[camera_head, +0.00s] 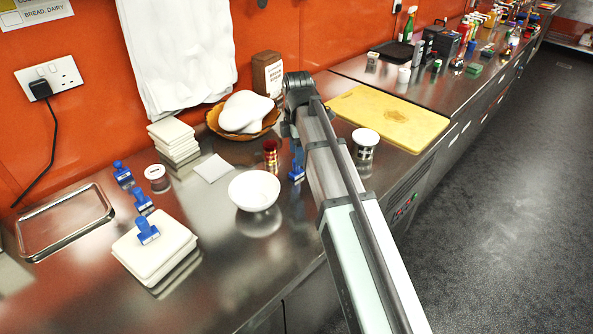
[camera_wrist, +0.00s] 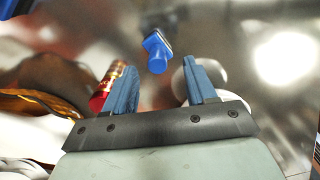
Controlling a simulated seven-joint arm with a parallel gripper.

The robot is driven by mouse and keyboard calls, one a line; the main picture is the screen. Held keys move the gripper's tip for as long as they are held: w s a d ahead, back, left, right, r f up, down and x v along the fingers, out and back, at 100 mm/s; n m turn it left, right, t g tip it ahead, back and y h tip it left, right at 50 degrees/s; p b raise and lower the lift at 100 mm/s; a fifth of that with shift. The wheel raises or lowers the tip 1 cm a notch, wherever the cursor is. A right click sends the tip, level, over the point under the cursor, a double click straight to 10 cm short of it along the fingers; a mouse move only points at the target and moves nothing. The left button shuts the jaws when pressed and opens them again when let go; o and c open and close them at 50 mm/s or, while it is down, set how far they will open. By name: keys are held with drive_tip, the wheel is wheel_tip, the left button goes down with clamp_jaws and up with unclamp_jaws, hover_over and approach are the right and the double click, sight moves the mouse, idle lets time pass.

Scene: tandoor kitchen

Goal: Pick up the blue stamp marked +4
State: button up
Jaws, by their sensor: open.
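A blue stamp (camera_head: 297,166) stands on the steel counter, partly hidden behind my arm in the head view. In the wrist view a blue stamp (camera_wrist: 157,53) shows ahead, between the lines of my fingers and apart from both. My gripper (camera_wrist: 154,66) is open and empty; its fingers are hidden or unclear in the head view. Other blue stamps stand at the left: one by the tray (camera_head: 123,175), one nearer (camera_head: 142,203), and one on the stack of white slabs (camera_head: 147,231). No +4 marking is readable on any stamp.
A red tin (camera_head: 270,157), also near my left finger in the wrist view (camera_wrist: 106,88), stands close to the stamp. A white bowl (camera_head: 254,190), a basket (camera_head: 213,122), a silver tin (camera_head: 365,143) and a yellow board (camera_head: 390,120) surround it. The front counter edge is clear.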

sight(296, 168)
drive_tip(key=shift+w+a+f, duration=0.1)
drive_tip(key=shift+f, duration=1.3)
drive_tip(key=shift+w+a+f, duration=0.1)
drive_tip(key=shift+f, duration=1.3)
drive_tip(key=shift+c, duration=0.5)
clamp_jaws()
drive_tip(key=shift+r, duration=0.15)
